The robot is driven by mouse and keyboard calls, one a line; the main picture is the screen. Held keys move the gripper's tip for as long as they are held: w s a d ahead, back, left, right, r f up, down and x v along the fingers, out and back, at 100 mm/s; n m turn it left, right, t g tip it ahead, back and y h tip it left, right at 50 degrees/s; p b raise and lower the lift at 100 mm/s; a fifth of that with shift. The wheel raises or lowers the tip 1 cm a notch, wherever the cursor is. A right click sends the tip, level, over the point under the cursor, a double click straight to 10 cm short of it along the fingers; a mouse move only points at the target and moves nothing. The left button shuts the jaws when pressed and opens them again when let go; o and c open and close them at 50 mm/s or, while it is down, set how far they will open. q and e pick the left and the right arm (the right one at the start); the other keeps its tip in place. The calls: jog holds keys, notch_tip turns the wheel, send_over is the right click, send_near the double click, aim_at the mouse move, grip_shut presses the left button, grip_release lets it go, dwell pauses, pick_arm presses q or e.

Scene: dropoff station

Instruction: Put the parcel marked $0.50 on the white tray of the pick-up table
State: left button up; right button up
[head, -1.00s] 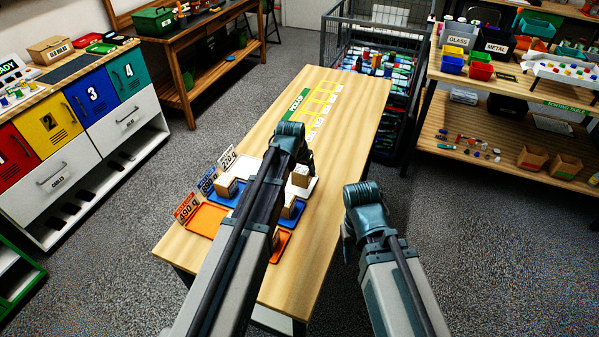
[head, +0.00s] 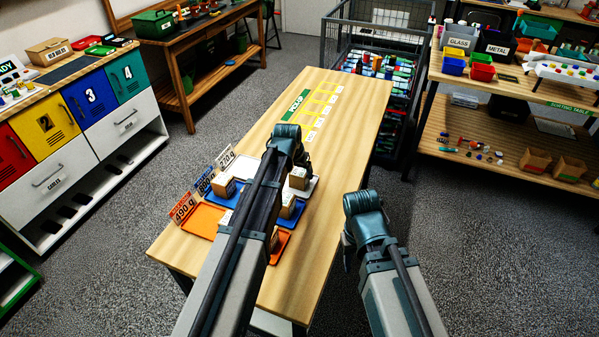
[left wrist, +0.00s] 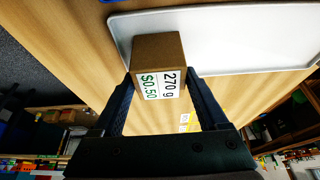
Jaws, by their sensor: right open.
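The parcel marked 270 g and $0.50 (left wrist: 158,60) is a small brown box with a white label in the left wrist view. It is between the fingers of my left gripper (left wrist: 160,84), which appear to touch its two sides. It overlaps the edge of the white tray (left wrist: 235,45); whether it rests or hangs just above is unclear. In the head view my left gripper (head: 303,162) is over the pick-up table (head: 335,150), its fingers partly hidden by the wrist, near the white tray (head: 309,191). My right gripper (head: 347,246) is open and empty beside the table's right edge.
Other parcels stand near my left arm on a blue tray (head: 217,200) and an orange tray (head: 204,221), with weight signs (head: 205,181) along the left edge. Yellow marked squares (head: 320,108) lie at the table's far end. A wire cage (head: 385,45) stands behind.

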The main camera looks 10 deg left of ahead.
pick_arm(q)
jog(key=shift+o, duration=1.4)
jog(key=d+p+v, duration=0.1)
jog(key=p+v, duration=1.1)
jog(key=s+d+g+y, duration=0.1)
jog(key=s+d, duration=0.3)
jog(key=s, duration=0.8)
jog(key=s+d+f+m+g+y, duration=0.1)
jog(key=s+d+g, duration=0.2)
jog(key=s, duration=0.8)
jog(key=shift+s+d+f+m+g+b, duration=0.15)
jog(key=shift+s+d+m+g+b, duration=0.2)
jog(key=shift+d, duration=0.3)
